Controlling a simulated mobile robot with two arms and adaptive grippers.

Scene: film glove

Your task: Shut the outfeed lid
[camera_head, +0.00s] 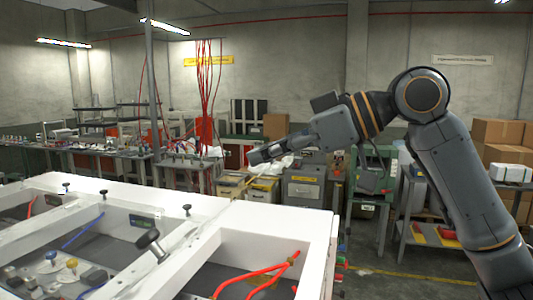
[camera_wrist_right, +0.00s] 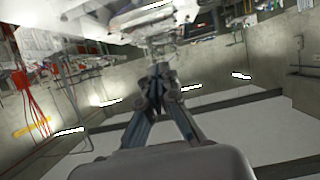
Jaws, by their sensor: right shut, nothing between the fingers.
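A white machine (camera_head: 285,217) with several open-topped compartments fills the lower left of the head view. I cannot tell which of its parts is the outfeed lid. The nearest right compartment (camera_head: 235,262) is open, with orange-red tubes (camera_head: 262,270) in it. A black-headed lever or knob (camera_head: 150,240) stands at the divider left of it. My right gripper (camera_head: 256,156) points left, above and beyond the machine's far edge, shut and empty. Its closed fingers also show in the right wrist view (camera_wrist_right: 157,74), apart from anything. My left gripper is not in view.
Small black knobs (camera_head: 187,209) stand up along the machine's white top. Behind are grey cabinets (camera_head: 303,187) and a cluttered workbench (camera_head: 110,152). A shelf cart (camera_head: 430,235) and cardboard boxes (camera_head: 498,132) stand at right. Some open floor (camera_head: 375,280) lies right of the machine.

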